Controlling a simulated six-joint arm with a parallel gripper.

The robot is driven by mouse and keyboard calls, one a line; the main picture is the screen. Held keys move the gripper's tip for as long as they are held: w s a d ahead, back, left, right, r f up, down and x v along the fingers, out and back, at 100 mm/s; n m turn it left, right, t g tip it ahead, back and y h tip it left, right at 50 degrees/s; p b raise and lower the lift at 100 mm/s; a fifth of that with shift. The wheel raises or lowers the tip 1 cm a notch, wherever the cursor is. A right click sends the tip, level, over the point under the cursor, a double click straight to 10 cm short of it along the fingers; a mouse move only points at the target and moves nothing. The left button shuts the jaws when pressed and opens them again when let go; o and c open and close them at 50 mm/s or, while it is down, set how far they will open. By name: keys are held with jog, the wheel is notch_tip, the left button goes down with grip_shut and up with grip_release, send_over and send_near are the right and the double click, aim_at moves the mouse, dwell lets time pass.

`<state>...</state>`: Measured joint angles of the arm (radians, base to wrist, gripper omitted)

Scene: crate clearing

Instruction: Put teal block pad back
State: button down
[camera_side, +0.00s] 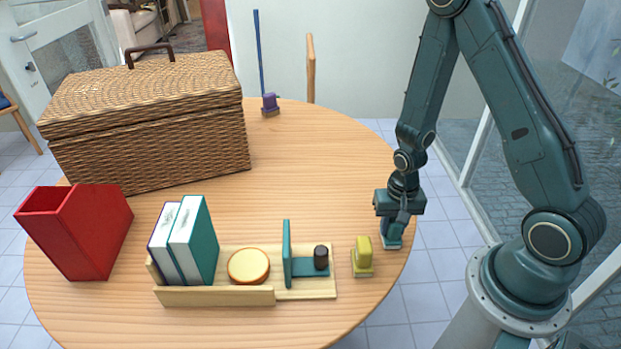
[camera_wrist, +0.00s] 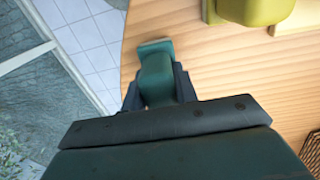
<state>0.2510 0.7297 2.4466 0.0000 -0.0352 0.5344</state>
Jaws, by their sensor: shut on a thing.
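The teal block pad (camera_side: 391,238) is at the right edge of the table in the side view, below my gripper (camera_side: 398,212). In the wrist view the teal block pad (camera_wrist: 155,70) sits between the two dark fingers of my gripper (camera_wrist: 158,90), which is shut on it. Its flat end sticks out beyond the fingers. It is upright and low over or on the wood near the rim; I cannot tell whether it touches the table.
A yellow block (camera_side: 362,256) on a pale base stands just left of it. Further left is a wooden tray (camera_side: 215,297) with books, a yellow disc, a teal upright and a dark cylinder. A red box (camera_side: 85,235) and wicker basket (camera_side: 150,125) stand left. The table's middle-right is clear.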

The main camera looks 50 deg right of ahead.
jog(key=shift+f, duration=0.2)
jog(key=c, duration=1.1)
grip_release()
jog(key=shift+r, duration=0.15)
jog(key=shift+w+r, duration=0.1)
jog(key=shift+r, duration=6.65)
